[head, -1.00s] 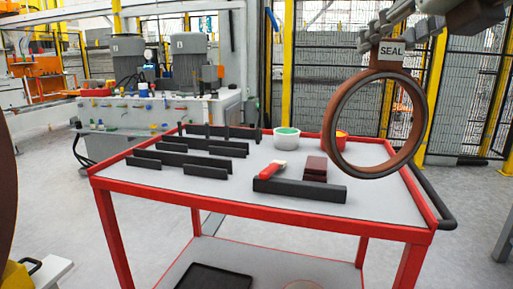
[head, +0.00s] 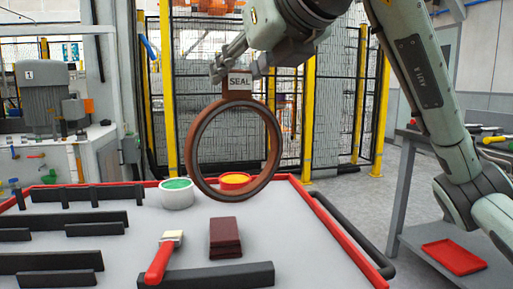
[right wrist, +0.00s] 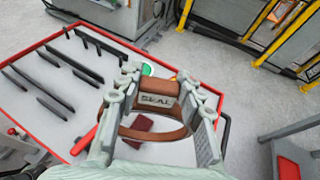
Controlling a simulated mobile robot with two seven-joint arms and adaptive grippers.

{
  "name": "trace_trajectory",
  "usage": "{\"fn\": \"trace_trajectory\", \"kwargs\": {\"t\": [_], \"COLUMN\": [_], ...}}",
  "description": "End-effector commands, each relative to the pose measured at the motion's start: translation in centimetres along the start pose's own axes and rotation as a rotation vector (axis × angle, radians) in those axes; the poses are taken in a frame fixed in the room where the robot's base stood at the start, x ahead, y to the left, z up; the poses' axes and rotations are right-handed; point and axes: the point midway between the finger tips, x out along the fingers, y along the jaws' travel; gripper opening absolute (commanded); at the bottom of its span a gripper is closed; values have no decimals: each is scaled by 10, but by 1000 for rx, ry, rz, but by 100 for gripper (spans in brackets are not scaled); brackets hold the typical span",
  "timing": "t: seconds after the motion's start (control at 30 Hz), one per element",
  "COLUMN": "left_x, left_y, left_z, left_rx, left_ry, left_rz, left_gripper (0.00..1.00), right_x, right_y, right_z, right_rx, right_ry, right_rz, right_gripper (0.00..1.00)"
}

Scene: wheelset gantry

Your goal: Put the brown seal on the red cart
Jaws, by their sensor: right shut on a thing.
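The brown seal (head: 277,150) is a large ring with a tab labelled SEAL. My right gripper (head: 232,68) is shut on the tab, and the ring hangs upright below it. In the head view the ring shows over the far right part of the red cart (head: 345,243), whose top is grey with a red rim. In the right wrist view the seal (right wrist: 158,84) sits between the fingers of my right gripper (right wrist: 160,98), with the cart's red rim (right wrist: 22,115) below. Whether the ring touches the cart top cannot be told. My left gripper is not in view.
On the cart are a white tub with green contents (head: 176,193), a yellow-topped tub (head: 235,181), a red-handled brush (head: 162,258), a dark red block (head: 225,238) and several black bars (head: 65,220). A grey bench with a red tray (head: 454,257) stands at right.

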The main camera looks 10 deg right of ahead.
Motion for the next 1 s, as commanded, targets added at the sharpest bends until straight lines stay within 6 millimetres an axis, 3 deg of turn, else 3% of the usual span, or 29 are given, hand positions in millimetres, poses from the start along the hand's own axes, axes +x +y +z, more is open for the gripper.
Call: {"fn": "trace_trajectory", "kwargs": {"t": [0.3,0.5,0.67,0.9,1.0], "left_x": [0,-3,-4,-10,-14], "left_y": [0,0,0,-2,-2], "left_z": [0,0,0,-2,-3], "left_rx": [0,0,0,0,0], "left_ry": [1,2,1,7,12], "left_rz": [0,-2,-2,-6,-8], "left_gripper": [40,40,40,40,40], "right_x": [14,20,23,35,36], "right_y": [-71,-103,-110,-111,-111], "right_z": [-42,-59,-66,-97,-100], "right_rx": [5,2,0,0,0], "right_ry": [5,3,1,2,-1], "right_rz": [-6,-3,-1,-2,-2], "right_gripper": [4,4,4,4,4]}}
